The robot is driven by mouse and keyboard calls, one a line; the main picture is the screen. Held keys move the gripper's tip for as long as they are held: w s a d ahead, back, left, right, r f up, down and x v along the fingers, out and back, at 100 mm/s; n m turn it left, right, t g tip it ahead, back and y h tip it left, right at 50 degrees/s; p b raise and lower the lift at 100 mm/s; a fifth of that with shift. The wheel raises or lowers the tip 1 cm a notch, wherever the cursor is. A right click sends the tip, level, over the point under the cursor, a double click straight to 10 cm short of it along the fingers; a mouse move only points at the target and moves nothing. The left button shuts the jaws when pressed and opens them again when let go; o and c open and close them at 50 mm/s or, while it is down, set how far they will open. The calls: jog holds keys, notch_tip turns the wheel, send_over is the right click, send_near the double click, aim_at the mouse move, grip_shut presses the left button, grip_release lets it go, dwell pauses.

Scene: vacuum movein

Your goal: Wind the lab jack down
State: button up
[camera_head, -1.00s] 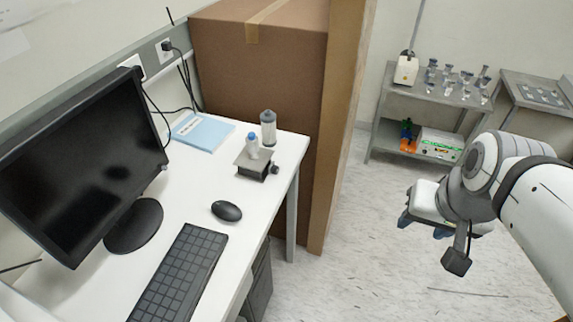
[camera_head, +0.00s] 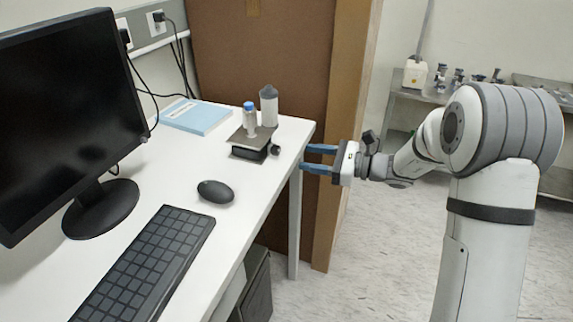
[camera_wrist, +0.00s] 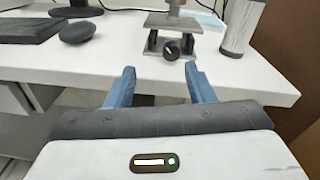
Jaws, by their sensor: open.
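The lab jack (camera_head: 252,143) stands on the white desk near its right edge, with a blue-capped bottle (camera_head: 250,121) upright on its top plate. Its dark round knob (camera_head: 275,150) is on the side toward my gripper. In the wrist view the jack (camera_wrist: 154,42) is in front of me, its knob (camera_wrist: 172,48) facing me between and beyond my fingers. My gripper (camera_head: 320,160) is open and empty, with blue fingers just off the desk's right edge, apart from the knob. The gripper also shows in the wrist view (camera_wrist: 158,88).
A grey-capped cylinder (camera_head: 268,106) stands behind the jack, at its right in the wrist view. The mouse (camera_head: 215,191), keyboard (camera_head: 145,265), monitor (camera_head: 65,110) and blue book (camera_head: 196,117) share the desk (camera_head: 245,200). A large cardboard box (camera_head: 285,60) stands behind the desk.

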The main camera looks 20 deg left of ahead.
aim_at(279, 151)
jog(key=shift+m+t+y, duration=0.3)
jog(key=shift+m+t, duration=0.2)
jog(key=a, duration=0.2)
jog(key=w+a+f, duration=0.1)
jog(key=a, duration=0.2)
jog(key=w+a, duration=0.1)
jog(key=a, duration=0.2)
jog(key=shift+w+a+f, duration=0.1)
jog(key=shift+f, duration=0.1)
jog(key=shift+c, duration=0.6)
jog(key=c, duration=0.9)
jog(key=shift+f, duration=0.1)
